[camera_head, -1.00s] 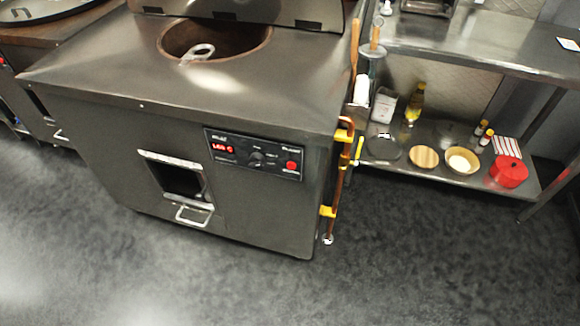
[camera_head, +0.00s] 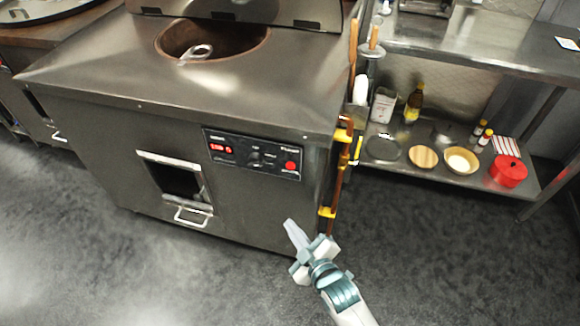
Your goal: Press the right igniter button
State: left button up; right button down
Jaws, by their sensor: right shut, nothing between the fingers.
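The right igniter button (camera_head: 291,166) is a red button at the right end of the black control panel (camera_head: 253,155) on the front of the steel tandoor (camera_head: 90,130). The panel also has a lit red display (camera_head: 221,149) on its left and a dark knob (camera_head: 254,157) in its middle. My right gripper (camera_head: 291,226) is shut and empty. It appears below the button in the picture, with its fingertips pointing up and left, apart from the button. My left gripper is not in view.
A yellow-clamped pipe (camera_head: 338,170) runs down the tandoor's right edge, close to my right gripper. A low door with a handle (camera_head: 192,215) is at the front. A steel shelf (camera_head: 455,178) with bottles, bowls and a red pot (camera_head: 507,171) stands right. The floor in front is clear.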

jog(key=w+a+r+n+t+y, duration=0.1)
jog(key=a+r+n+t+y, duration=0.15)
jog(key=r, duration=0.75)
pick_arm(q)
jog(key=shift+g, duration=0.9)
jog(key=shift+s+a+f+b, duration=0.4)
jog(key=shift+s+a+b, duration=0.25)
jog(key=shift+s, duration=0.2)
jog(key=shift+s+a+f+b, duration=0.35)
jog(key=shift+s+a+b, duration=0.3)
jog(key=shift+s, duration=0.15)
pick_arm(e)
send_near(290, 166)
jog(key=w+a, duration=0.3)
jog(key=a, duration=0.2)
jog(key=shift+w+g+h, duration=0.4)
jog(key=shift+g+h, duration=0.05)
